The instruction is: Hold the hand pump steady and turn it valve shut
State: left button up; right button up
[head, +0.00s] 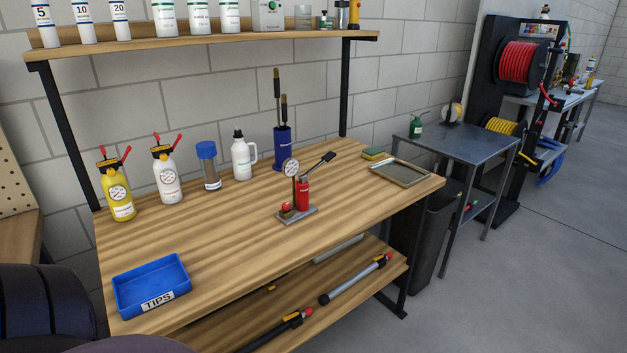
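The hand pump (302,194) stands upright on the wooden workbench, right of the middle. It has a red cylinder on a grey base plate (308,213), and a black lever handle (322,162) slants up to the right. A round white gauge (291,168) stands on a stem beside the cylinder. A small red knob (286,206), which looks like the valve, sits low at the left end of the base. Whether the valve is open or shut cannot be told. Neither of my grippers is in view, and nothing touches the pump.
A blue TIPS tray (181,286) lies at the bench's front left. Two sprayers (117,195), a blue-capped jar (210,175), a white jug (241,160) and a blue holder (282,149) line the back. A shallow tray (427,175) is at right. The bench in front of the pump is clear.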

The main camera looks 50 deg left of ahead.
aim_at(285, 206)
jog(key=i+u, duration=0.45)
jog(key=i+l+u, duration=0.25)
jog(key=i+u, duration=0.25)
jog(key=i+l+u, duration=0.1)
jog(key=u, duration=0.25)
jog(key=i+l+u, duration=0.1)
jog(key=u, duration=0.25)
jog(key=i+l+u, duration=0.2)
jog(key=u, duration=0.15)
jog(key=i+l, duration=0.05)
